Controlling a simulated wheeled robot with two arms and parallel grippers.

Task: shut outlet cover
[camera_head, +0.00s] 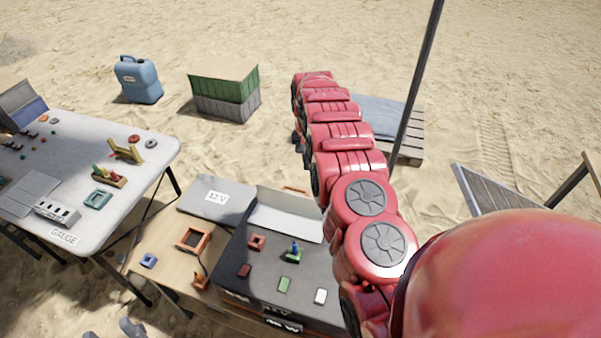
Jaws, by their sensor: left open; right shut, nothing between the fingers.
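No outlet cover can be clearly made out. An orange square frame with a dark inside (193,240) lies on the wooden table (150,240); I cannot tell whether it belongs to an outlet. Beside it is a dark case (262,270) with small coloured pieces on top and a pale panel along its back. My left gripper (109,333) shows only as grey tips at the bottom edge, open, in front of the wooden table. My red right arm reaches forward past the case's right side. My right gripper (298,139) is mostly hidden by that arm, shut and empty, beyond the case.
A white table (75,150) with gauge and sorting pieces stands left. A green-and-grey crate (225,90) and blue can (138,80) stand on open sand. A dark pole (417,85) rises right.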

